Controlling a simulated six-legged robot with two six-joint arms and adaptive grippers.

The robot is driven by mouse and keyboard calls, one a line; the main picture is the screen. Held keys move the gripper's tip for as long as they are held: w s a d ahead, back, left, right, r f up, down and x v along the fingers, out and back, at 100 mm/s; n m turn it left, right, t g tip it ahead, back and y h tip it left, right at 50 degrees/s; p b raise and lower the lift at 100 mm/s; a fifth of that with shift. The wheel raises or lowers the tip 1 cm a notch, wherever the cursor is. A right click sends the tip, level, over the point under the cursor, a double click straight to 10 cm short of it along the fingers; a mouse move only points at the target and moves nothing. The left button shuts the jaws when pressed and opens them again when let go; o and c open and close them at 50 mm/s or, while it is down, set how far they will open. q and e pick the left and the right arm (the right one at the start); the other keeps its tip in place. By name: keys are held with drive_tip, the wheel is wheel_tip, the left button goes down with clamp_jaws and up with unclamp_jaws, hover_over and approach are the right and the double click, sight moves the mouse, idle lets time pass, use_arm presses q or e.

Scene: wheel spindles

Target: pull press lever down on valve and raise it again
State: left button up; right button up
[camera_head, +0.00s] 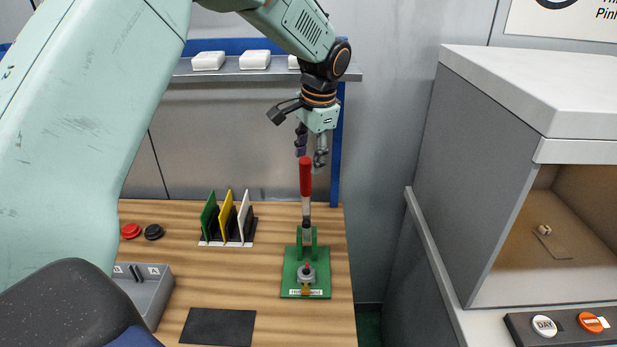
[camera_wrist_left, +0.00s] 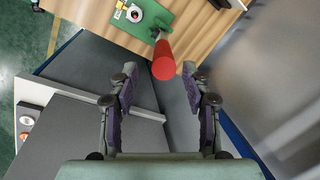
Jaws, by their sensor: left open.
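The press lever (camera_head: 305,180) has a red handle and stands upright on the green press base (camera_head: 290,283) near the table's right edge. A valve (camera_head: 307,272) sits at the front of the base under the lever's pivot. My left gripper (camera_head: 312,160) is open just above and behind the handle's top. In the left wrist view the red lever handle (camera_wrist_left: 163,62) lies ahead of the two spread fingers (camera_wrist_left: 160,95), between their lines, with clear space to each. The valve (camera_wrist_left: 134,14) also shows at the top of that view. My right gripper is not in view.
A rack (camera_head: 228,228) with green, yellow and white plates stands left of the press. Red and black round pieces (camera_head: 142,231), a grey box (camera_head: 150,290) and a black mat (camera_head: 218,326) lie further left and front. A grey cabinet (camera_head: 500,170) stands to the right across a gap.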

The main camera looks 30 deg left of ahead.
sight(302, 194)
use_arm(q)
drive_tip(key=x, duration=0.5)
drive_tip(key=a+p+x, duration=0.1)
drive_tip(key=x, duration=0.1)
drive_tip(key=shift+a+f, duration=0.1)
drive_tip(key=shift+f, duration=0.2)
drive_tip(key=shift+s+d, duration=0.15)
drive_tip(key=shift+d, duration=0.4)
drive_tip(key=shift+a+f, duration=0.1)
drive_tip(key=shift+a, duration=0.4)
drive_tip(key=c, duration=0.4)
drive_tip(key=shift+d, duration=0.3)
drive_tip(key=c, duration=0.4)
drive_tip(key=shift+a, duration=0.15)
clamp_jaws()
